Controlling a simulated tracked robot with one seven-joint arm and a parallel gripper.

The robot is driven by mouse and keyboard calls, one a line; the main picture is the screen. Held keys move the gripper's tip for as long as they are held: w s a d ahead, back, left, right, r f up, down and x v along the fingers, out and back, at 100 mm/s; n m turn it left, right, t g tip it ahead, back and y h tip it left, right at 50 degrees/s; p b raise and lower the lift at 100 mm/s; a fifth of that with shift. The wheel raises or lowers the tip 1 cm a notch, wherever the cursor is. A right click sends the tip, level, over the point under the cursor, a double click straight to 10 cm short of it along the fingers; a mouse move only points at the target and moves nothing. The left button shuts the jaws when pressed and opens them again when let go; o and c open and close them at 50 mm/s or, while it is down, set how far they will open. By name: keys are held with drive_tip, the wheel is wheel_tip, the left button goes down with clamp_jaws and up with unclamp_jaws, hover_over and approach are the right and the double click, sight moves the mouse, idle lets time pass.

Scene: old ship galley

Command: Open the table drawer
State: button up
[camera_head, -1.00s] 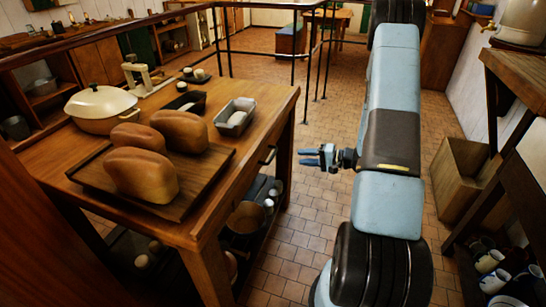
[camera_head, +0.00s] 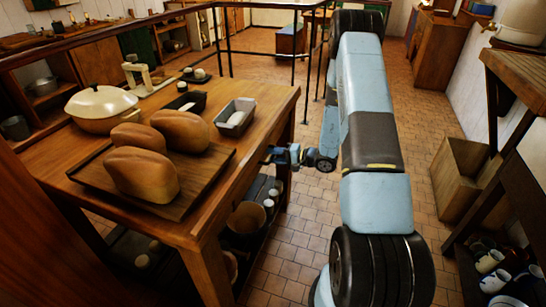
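The wooden table (camera_head: 262,98) stands at the left, with its drawer front (camera_head: 243,180) on the side facing right. The drawer looks flush with the table's side. The handle is mostly hidden behind the fingers. I cannot tell whether the fingers are closed around it or only beside it.
Bread loaves (camera_head: 142,176) lie on a board (camera_head: 205,182) on the table, with a lidded pot (camera_head: 100,108) and a loaf tin (camera_head: 235,117) behind. Pots stand on the shelf below. A wooden crate (camera_head: 460,178) is at the right. The tiled floor between is clear.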

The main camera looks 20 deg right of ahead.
drive_tip(key=shift+w+a+f, duration=0.1)
drive_tip(key=shift+w+a, duration=0.1)
drive_tip(key=shift+a, duration=0.1)
clamp_jaws()
idle(0.5)
